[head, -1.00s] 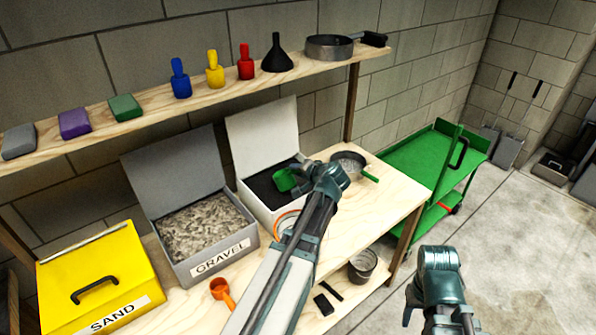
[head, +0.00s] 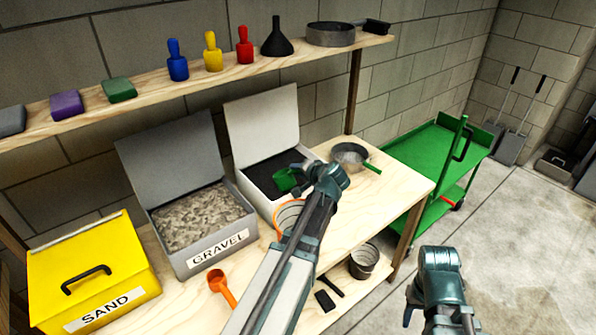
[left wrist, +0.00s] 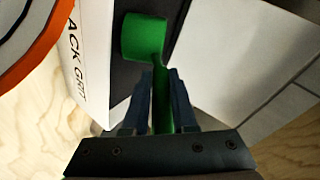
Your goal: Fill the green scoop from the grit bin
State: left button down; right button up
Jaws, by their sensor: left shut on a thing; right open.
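The green scoop (head: 285,181) is over the dark grit in the grit bin (head: 249,193), near its right side in the head view. My left gripper (head: 308,178) is shut on the scoop's handle. In the left wrist view, the green scoop (left wrist: 146,37) points away between the fingers (left wrist: 160,100), against the dark grit (left wrist: 122,75). The label there reads partly "ACK GRIT". I cannot tell whether the bowl touches the grit or holds any. My right gripper (head: 409,305) is open and empty, right of the bench over the floor.
The grit bin's pale lid (head: 262,122) stands open. The gravel bin (head: 205,245) is open beside it, and the yellow sand bin (head: 95,270) is shut. A green cart (head: 430,150) stands right.

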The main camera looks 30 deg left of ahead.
aim_at(290, 172)
pick_arm(q)
jog(key=shift+a+f+b, duration=0.1)
jog(key=shift+f+b, duration=1.45)
jog(key=shift+f, duration=0.2)
jog(key=shift+w+a+r, duration=0.1)
jog(key=shift+w+a, duration=0.15)
jog(key=shift+a, duration=0.35)
jog(key=shift+w+a+f, duration=0.1)
jog(key=shift+w+a, duration=0.2)
jog(key=shift+a, duration=0.35)
jog(key=shift+w+a+r, duration=0.1)
jog(key=shift+w+a, duration=0.15)
jog(key=shift+a, duration=0.35)
jog(key=shift+s+d+r+p, duration=0.3)
jog(key=shift+d+r+p, duration=0.4)
jog(key=shift+r+p, duration=0.95)
jog(key=shift+s+d+r+p, duration=0.25)
jog(key=shift+d+r+p, duration=0.45)
jog(key=shift+r+p, duration=1)
jog(key=shift+s+d+r+p, duration=0.3)
jog(key=shift+d+r+p, duration=0.4)
jog(key=shift+r+p, duration=0.95)
jog(key=shift+f, duration=0.1)
